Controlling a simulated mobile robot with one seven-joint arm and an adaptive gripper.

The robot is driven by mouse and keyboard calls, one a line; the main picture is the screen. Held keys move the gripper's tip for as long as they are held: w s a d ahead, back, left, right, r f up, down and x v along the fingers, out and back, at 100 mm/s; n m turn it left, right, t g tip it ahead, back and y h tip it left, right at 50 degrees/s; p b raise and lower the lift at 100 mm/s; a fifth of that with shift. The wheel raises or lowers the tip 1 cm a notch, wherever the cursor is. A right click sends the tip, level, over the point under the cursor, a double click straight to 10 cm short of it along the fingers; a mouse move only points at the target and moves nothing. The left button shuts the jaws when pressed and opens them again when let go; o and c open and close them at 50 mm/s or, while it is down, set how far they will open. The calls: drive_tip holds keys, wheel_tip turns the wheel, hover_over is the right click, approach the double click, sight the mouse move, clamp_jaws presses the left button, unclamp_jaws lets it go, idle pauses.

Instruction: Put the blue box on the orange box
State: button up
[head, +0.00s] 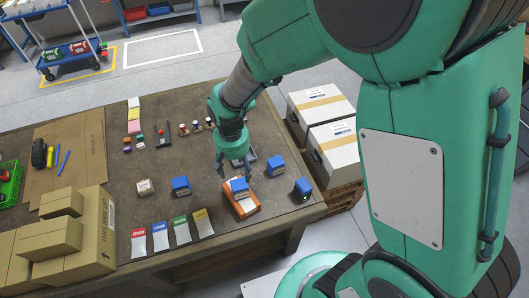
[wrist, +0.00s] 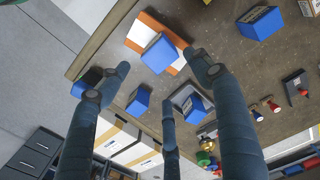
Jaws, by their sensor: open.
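The orange box (head: 247,208), with a white band, lies flat near the table's front edge. A blue box (head: 240,188) rests on top of it, toward its far end in the head view. In the wrist view the same blue box (wrist: 159,53) sits over the middle of the orange box (wrist: 149,21), whose ends show on both sides. My gripper (head: 234,168) is open just above the blue box. In the wrist view its fingers (wrist: 163,82) are spread, with a visible gap to the blue box. The contact face under the blue box is hidden.
Other blue boxes stand on the table to the left (head: 181,185), right (head: 276,165) and far right near the edge (head: 303,189). A small grey tray (wrist: 186,95) lies behind. Coloured cards (head: 160,236) lie front left, beside cardboard boxes (head: 90,240).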

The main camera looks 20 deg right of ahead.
drive_tip(key=s+d+r+t, duration=0.1)
drive_tip(key=s+d+r, duration=0.15)
drive_tip(key=r, duration=0.55)
drive_tip(key=s+d+r+t, duration=0.15)
drive_tip(key=d+r, duration=0.25)
drive_tip(key=r, duration=0.5)
drive_tip(key=s+d+r+t, duration=0.1)
drive_tip(key=s+d+r, duration=0.2)
drive_tip(key=s+r, duration=0.3)
drive_tip(key=s+d+r+t, duration=0.2)
drive_tip(key=s+d+r, duration=0.1)
drive_tip(key=s+r, duration=0.3)
drive_tip(key=shift+s+r, duration=0.35)
drive_tip(key=shift+s, duration=0.3)
drive_tip(key=shift+f, duration=0.1)
drive_tip(key=shift+f+b, duration=0.5)
drive_tip(key=shift+b, duration=0.05)
